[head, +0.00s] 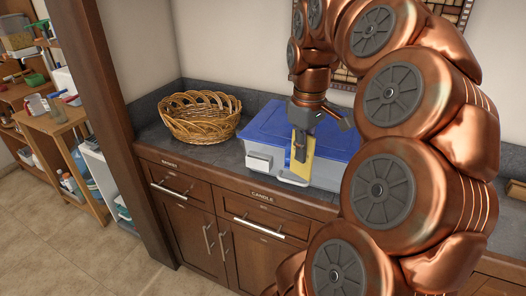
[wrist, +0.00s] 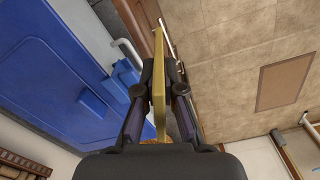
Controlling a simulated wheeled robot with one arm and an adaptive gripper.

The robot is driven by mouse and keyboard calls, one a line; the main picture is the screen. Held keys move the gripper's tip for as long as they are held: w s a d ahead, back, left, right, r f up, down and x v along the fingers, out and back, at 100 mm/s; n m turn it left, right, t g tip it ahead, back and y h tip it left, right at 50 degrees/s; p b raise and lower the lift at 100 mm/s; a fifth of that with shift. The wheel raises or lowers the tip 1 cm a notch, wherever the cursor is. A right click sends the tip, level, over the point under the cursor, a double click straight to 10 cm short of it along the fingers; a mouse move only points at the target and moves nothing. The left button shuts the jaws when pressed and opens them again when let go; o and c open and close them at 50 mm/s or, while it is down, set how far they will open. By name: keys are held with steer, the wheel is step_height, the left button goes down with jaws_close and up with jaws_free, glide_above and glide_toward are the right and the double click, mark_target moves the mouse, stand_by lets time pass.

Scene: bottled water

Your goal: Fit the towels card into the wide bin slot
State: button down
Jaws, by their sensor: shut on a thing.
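My gripper (head: 300,150) is shut on a thin yellow card (head: 308,168), held upright in front of the bin. The card also shows edge-on between the fingers in the wrist view (wrist: 160,90), so its face and any lettering are hidden there. The bin is a pale grey box (head: 325,176) with a blue lid (head: 265,130), standing on the counter. A pale fitting (head: 258,160) sits at the left of the bin's front. I cannot tell whether it is the wide slot. The card and gripper cover part of the bin's front. I cannot tell whether the card touches the bin.
A wicker basket (head: 200,118) stands left of the bin on the dark counter. Wooden drawers with bar handles and small labels (head: 263,196) are below the counter edge. A brown post (head: 115,120) and cluttered shelves (head: 50,125) are at left. The tiled floor in front is clear.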

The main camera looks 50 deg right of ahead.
steer(key=w+d+f+p, duration=0.2)
steer(key=w+p, duration=0.1)
steer(key=w, duration=0.4)
steer(key=w+d+f+p, duration=0.2)
steer(key=w+f+p, duration=0.1)
steer(key=w, duration=0.4)
stand_by(0.5)
steer(key=c, duration=1.3)
jaws_free()
steer(key=shift+d, duration=0.1)
steer(key=shift+r, duration=0.15)
step_height(320, 180, up, 12)
steer(key=b, duration=0.2)
steer(key=shift+b, duration=0.35)
